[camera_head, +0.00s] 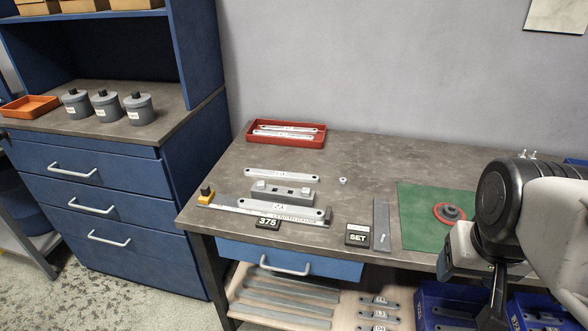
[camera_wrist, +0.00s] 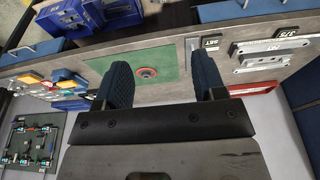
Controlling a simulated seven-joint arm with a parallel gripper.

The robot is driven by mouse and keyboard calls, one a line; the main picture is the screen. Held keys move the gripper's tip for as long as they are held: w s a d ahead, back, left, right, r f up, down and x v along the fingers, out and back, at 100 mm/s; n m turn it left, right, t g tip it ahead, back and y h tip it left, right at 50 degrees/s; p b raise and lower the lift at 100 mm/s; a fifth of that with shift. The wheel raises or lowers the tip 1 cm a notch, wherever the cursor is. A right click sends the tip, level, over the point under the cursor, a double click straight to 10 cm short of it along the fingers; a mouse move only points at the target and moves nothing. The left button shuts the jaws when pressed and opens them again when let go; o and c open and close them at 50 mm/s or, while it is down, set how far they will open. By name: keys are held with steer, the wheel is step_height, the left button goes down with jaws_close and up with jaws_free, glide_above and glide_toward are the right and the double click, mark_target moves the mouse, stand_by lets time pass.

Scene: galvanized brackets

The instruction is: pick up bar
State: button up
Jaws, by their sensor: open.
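Several bars are in view, and I cannot tell which one the task means. A pale bar (camera_head: 283,173) with a label lies flat on the table behind a grey slotted block (camera_head: 283,193). Another labelled bar (camera_head: 278,208) lies on the length gauge (camera_head: 232,205) in front of that block. More pale bars (camera_head: 285,132) lie in the red tray (camera_head: 259,142). A plain grey strip (camera_head: 381,225) lies beside the SET sign (camera_head: 357,236). My gripper (camera_wrist: 165,82) is open and empty, over the green mat side, right of all these bars. In the head view its fingertips are unclear.
The green mat (camera_head: 415,222) carries a red and dark round piece (camera_head: 449,212). A small metal part (camera_head: 343,181) lies near the loose bar. A 375 sign (camera_head: 267,224) stands at the front edge. Blue bins (camera_head: 440,305) are below at right. The table's middle back is clear.

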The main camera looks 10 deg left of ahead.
steer(key=w+a+r+n, duration=0.2)
steer(key=w+a, duration=0.1)
steer(key=w, duration=0.5)
steer(key=w+a+r+n, duration=0.1)
steer(key=w+a+n, duration=0.15)
steer(key=w, duration=0.55)
steer(key=n+g, duration=0.3)
steer(key=n, duration=1.1)
glide_above(289, 174)
steer(key=f, duration=2.1)
steer(key=shift+s+d+f, duration=0.1)
steer(key=shift+d, duration=0.2)
steer(key=shift+a+f, duration=0.15)
steer(key=shift+a, duration=0.1)
steer(key=shift+f, duration=0.1)
steer(key=shift+f, duration=1.2)
steer(key=shift+f, duration=0.1)
